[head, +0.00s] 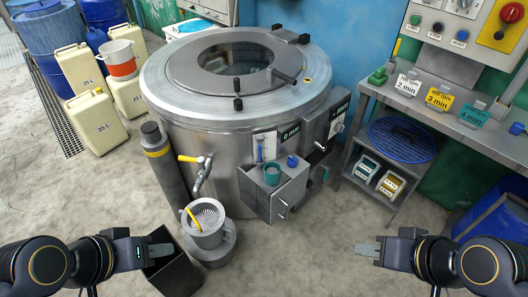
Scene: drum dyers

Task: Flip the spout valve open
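The spout valve (200,178) sticks out from the lower front left of the big steel drum (190,125). Its yellow lever (188,158) points out to the left, roughly level, with a pale end at the pipe. A grey perforated strainer pot (207,222) stands under the spout on a round base. My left gripper (163,249) is low at the left, in front of the valve and well apart from it. My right gripper (366,250) is low at the right, far from the valve. Neither holds anything I can see; their finger gaps are unclear.
A dark open bin (174,274) stands under my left gripper. A dark post with a yellow band (160,160) rises just left of the valve. A steel box (275,188) with a teal cup (272,174) juts out to its right.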

